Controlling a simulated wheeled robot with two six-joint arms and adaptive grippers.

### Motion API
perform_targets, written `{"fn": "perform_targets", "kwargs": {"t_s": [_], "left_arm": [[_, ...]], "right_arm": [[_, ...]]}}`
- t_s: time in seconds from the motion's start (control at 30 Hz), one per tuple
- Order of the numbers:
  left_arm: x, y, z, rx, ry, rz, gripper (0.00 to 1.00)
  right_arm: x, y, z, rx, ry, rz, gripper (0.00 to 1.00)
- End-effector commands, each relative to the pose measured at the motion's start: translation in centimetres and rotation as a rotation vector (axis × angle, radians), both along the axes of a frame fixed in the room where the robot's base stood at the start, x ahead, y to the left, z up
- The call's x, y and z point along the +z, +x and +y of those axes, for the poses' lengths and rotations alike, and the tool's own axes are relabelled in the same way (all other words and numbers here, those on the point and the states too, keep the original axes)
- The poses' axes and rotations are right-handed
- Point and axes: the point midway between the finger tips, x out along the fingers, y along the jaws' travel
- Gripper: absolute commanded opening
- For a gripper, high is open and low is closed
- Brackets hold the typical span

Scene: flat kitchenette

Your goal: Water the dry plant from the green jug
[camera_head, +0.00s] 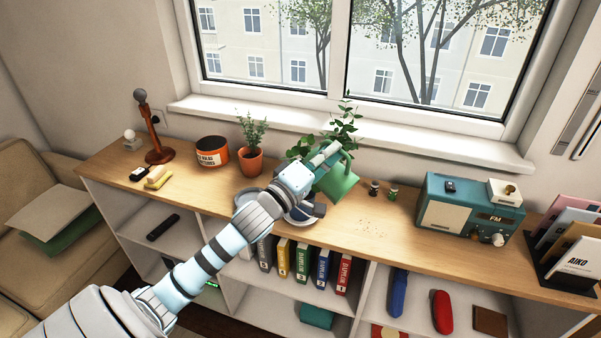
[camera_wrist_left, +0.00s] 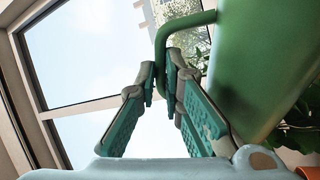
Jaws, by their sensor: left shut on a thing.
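The green jug (camera_head: 338,183) is above the wooden counter in the head view, and it looks tilted. My left gripper (camera_head: 327,156) is shut on its handle; in the wrist view the fingers (camera_wrist_left: 161,78) close around the green handle, with the jug body (camera_wrist_left: 265,60) to the right. A leafy plant (camera_head: 345,128) rises behind the jug; its pot is hidden in the head view. Another plant in a terracotta pot (camera_head: 250,161) stands to the left. I cannot tell which is dry, and no water shows. My right gripper is out of view.
A window (camera_head: 380,60) backs the counter. Some counter is bare before the radio.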

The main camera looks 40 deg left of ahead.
Motion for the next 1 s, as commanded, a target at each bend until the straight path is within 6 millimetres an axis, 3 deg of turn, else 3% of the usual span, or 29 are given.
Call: {"fn": "perform_targets", "kwargs": {"t_s": [0.6, 0.7, 0.73, 0.8, 1.0], "left_arm": [[0.3, 0.0, 0.1, -0.001, -0.018, -0.003, 0.00], [0.1, 0.0, -0.8, 0.002, 0.062, -0.002, 0.00], [-0.6, 0.0, -1.3, 0.002, 0.113, -0.003, 0.00], [-2.8, 0.0, -2.3, -0.002, 0.237, -0.014, 0.00], [-3.8, 0.0, -2.7, -0.002, 0.357, -0.012, 0.00]], "right_arm": [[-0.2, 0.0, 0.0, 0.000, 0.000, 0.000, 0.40], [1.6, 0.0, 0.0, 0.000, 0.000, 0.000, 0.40], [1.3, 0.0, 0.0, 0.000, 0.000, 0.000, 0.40], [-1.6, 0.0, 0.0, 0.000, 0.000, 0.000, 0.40], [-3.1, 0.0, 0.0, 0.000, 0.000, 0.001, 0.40]]}}
